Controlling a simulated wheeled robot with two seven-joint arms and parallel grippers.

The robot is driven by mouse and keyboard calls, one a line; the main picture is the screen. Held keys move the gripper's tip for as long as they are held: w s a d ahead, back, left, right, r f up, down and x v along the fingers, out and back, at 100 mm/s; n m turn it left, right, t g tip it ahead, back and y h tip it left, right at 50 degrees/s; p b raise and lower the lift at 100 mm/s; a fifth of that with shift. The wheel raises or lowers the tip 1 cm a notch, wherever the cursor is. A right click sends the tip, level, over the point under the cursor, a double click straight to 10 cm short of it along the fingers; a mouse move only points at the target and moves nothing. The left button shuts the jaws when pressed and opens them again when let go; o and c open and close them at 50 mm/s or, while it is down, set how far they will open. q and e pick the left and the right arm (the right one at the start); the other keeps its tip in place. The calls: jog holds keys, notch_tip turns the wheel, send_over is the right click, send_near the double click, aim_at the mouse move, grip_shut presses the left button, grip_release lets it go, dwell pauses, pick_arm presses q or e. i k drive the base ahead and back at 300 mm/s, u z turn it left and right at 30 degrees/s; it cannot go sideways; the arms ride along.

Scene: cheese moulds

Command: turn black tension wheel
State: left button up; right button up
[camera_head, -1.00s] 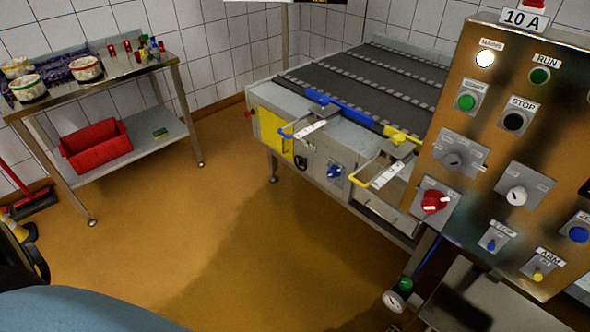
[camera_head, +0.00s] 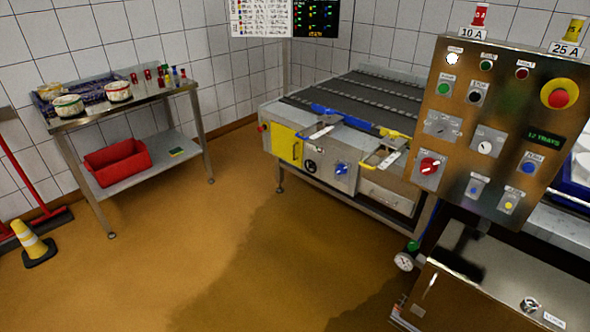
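A conveyor machine with a dark slatted belt (camera_head: 378,98) stands in the middle distance. On its grey front panel, right of a yellow door (camera_head: 285,146), is a small black round part (camera_head: 310,166). It may be the black tension wheel, but it is too small to be sure. A blue knob (camera_head: 341,169) sits to its right on the same panel. Neither of my grippers is in view.
A steel control panel (camera_head: 455,130) with knobs and buttons stands close on the right, above a steel cabinet (camera_head: 500,290). A steel table (camera_head: 130,110) with tubs and a red bin (camera_head: 117,162) stands left. A yellow cone (camera_head: 32,243) is far left. The orange floor between is open.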

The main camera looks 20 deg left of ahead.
aim_at(312, 165)
jog(key=u, duration=0.9)
jog(key=i, duration=1)
jog(key=u, duration=0.45)
jog(key=i, duration=1.15)
jog(key=z, duration=0.75)
